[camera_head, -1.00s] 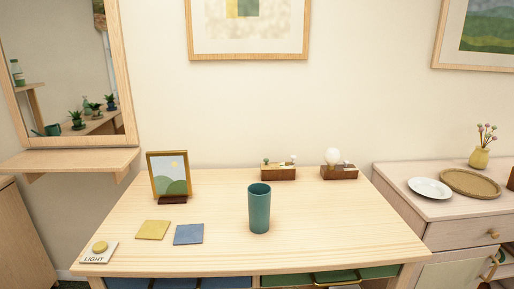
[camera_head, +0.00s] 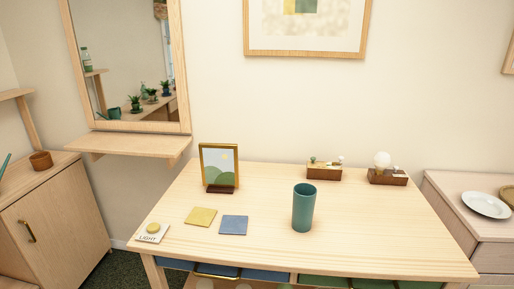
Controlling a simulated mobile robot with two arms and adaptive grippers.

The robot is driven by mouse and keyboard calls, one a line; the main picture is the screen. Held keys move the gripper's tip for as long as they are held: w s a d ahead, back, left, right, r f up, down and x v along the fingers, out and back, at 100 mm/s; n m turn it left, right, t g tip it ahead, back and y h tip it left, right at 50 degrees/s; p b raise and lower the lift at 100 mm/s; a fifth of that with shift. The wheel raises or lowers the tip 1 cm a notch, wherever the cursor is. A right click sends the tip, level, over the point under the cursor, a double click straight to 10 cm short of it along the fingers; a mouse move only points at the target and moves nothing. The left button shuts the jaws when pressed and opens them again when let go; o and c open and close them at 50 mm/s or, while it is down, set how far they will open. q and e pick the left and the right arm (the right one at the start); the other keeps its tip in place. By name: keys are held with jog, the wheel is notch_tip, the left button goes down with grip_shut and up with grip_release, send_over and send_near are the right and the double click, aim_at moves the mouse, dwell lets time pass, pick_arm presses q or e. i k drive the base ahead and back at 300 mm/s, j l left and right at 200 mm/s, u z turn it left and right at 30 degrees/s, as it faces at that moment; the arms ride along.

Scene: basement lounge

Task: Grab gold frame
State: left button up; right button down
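A small gold frame (camera_head: 219,165) with a picture of green hills and a yellow sun stands upright at the back left of the wooden table (camera_head: 270,195). Its lower edge rests in a dark brown wooden stand (camera_head: 221,189). Neither of my grippers shows in the head view.
A teal cup (camera_head: 303,208) stands right of the frame. A yellow square (camera_head: 201,217), a blue square (camera_head: 234,225) and a LIGHT button (camera_head: 152,232) lie in front. Two wooden blocks with small items (camera_head: 324,171) (camera_head: 388,175) stand behind. A shelf (camera_head: 130,145) juts out below the mirror.

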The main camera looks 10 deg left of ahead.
aim_at(220, 162)
jog(key=i+j+z, duration=0.1)
jog(key=j, duration=0.3)
jog(key=i+j+z, duration=0.1)
jog(key=j, duration=0.25)
jog(key=i+j+z, duration=0.1)
jog(key=j, duration=0.3)
jog(key=i+j, duration=0.2)
jog(key=j, duration=0.25)
jog(key=i+j+z, duration=0.15)
jog(key=j, duration=0.25)
